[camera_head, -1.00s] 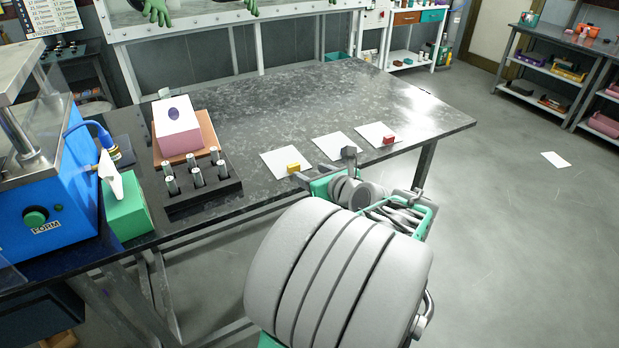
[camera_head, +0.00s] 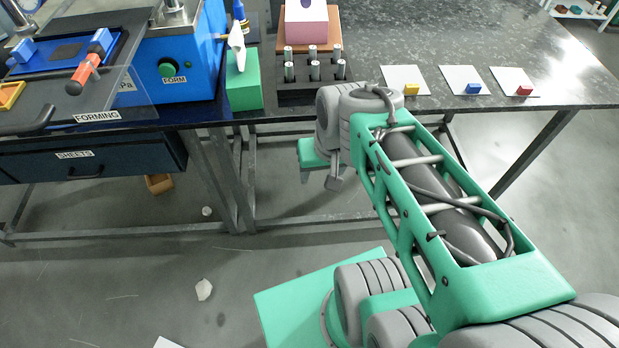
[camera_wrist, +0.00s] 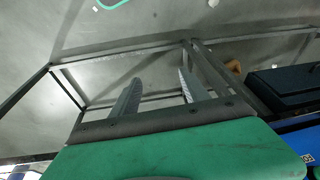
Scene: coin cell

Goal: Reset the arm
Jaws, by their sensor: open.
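My arm, green and grey, reaches from the lower right of the head view up to the bench's front edge. Its wrist end (camera_head: 318,158) hangs in front of the bench, below the battery rack; the fingers do not show there. In the wrist view my gripper (camera_wrist: 158,77) has its two grey fingers well apart, with nothing between them. Beyond them are the bench's metal frame legs and the grey floor.
The dark bench (camera_head: 480,45) carries a blue forming press (camera_head: 190,70), a green box (camera_head: 243,82), a cell rack (camera_head: 313,97) and white cards with yellow (camera_head: 411,89), blue (camera_head: 473,89) and red (camera_head: 524,91) blocks. A drawer (camera_head: 80,160) sits under the left side. Scraps lie on the floor.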

